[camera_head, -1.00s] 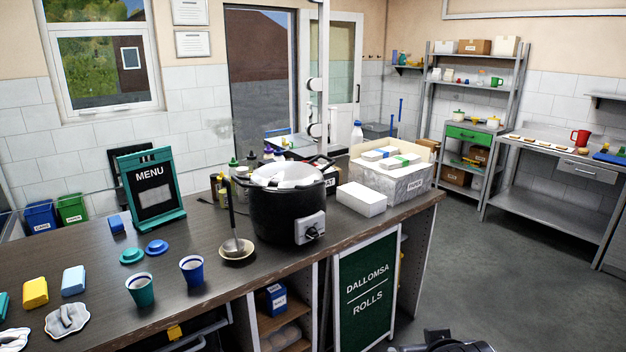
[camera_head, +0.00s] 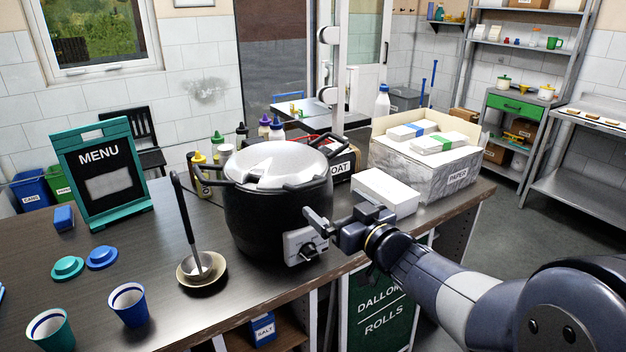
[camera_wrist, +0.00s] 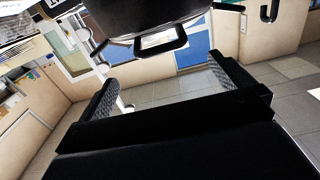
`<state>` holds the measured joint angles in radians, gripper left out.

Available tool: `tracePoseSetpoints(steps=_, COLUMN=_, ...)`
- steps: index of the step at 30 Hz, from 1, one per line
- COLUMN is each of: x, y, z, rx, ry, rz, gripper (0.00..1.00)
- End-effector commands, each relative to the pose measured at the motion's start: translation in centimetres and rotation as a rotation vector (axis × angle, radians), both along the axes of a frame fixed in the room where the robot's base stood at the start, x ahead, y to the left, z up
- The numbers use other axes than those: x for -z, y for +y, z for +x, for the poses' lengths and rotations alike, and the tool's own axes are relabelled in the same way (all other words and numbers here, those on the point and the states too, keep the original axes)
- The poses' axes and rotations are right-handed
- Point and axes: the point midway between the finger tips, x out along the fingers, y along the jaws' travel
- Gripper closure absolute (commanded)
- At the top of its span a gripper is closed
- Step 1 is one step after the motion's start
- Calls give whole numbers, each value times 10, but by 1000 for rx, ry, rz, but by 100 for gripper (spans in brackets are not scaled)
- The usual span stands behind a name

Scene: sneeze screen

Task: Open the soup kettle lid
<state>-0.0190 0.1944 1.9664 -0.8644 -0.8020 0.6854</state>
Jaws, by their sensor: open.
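The soup kettle (camera_head: 276,215) is a round black pot on the dark counter, with a pale control box (camera_head: 304,246) and knob on its front. Its silver lid (camera_head: 270,163) lies flat over the top, with a black handle at its near edge. My gripper (camera_head: 330,222) is just right of the kettle, in front of its near right side and below the lid's rim. It is open and empty. In the wrist view, my gripper (camera_wrist: 170,82) has its fingers wide apart. The dark kettle (camera_wrist: 140,14) and a black loop handle (camera_wrist: 160,42) show beyond the fingertips.
A white box (camera_head: 388,190) and an open paper carton (camera_head: 425,165) stand right of the kettle. A ladle rests in a small bowl (camera_head: 202,272) to its left. Sauce bottles (camera_head: 270,130) stand behind. A menu board (camera_head: 102,170) and cups (camera_head: 130,305) are farther left.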

Motion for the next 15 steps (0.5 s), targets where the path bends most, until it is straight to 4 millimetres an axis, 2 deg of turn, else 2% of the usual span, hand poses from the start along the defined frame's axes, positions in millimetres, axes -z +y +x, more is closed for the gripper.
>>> tracePoseSetpoints(steps=15, x=-1, y=47, z=69, rx=1, ry=1, rz=-1, gripper=0)
